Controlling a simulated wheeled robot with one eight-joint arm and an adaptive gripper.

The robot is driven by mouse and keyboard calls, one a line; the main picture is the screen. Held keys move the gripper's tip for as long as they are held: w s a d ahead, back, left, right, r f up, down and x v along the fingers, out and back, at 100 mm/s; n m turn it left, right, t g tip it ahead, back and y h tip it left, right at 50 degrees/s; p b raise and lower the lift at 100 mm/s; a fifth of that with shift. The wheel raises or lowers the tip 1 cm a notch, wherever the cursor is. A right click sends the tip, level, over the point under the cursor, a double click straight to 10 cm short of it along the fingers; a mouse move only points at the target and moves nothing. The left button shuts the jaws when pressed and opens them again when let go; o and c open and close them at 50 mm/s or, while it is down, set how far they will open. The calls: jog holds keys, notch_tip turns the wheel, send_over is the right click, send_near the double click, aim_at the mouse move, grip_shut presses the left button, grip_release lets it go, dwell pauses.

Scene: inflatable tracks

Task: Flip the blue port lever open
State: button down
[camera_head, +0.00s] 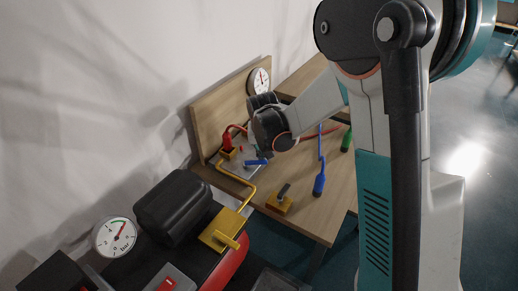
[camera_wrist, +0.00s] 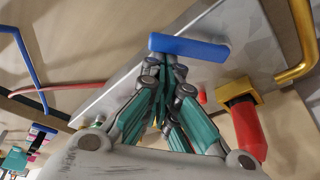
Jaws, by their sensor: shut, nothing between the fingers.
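The blue port lever (camera_head: 256,162) is a short blue bar on a grey metal plate (camera_head: 241,168) on the wooden bench. In the wrist view the blue lever (camera_wrist: 189,47) lies across the top middle, slightly tilted, over the grey plate (camera_wrist: 262,58). My gripper (camera_wrist: 163,62) is shut and empty, its fingertips right at the left half of the lever. I cannot tell whether they touch it. In the head view my gripper (camera_head: 264,151) is small and dark, just above the lever and partly hidden by my wrist.
A red-handled valve (camera_wrist: 248,128) in a yellow fitting stands beside the lever. A yellow pipe (camera_head: 236,178) runs along the plate. A blue hose handle (camera_head: 319,184), a green handle (camera_head: 346,141) and a yellow block (camera_head: 279,204) lie on the bench right of the plate. A gauge (camera_head: 258,81) is behind.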

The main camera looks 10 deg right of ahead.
jog(key=s+m, duration=0.1)
jog(key=m, duration=0.1)
jog(key=s+m+h, duration=0.1)
jog(key=shift+m+g, duration=0.3)
jog(key=shift+m, duration=0.1)
jog(key=shift+s+d, duration=0.1)
jog(key=shift+d, duration=0.15)
jog(key=shift+s+d, duration=0.15)
jog(key=shift+d, duration=0.45)
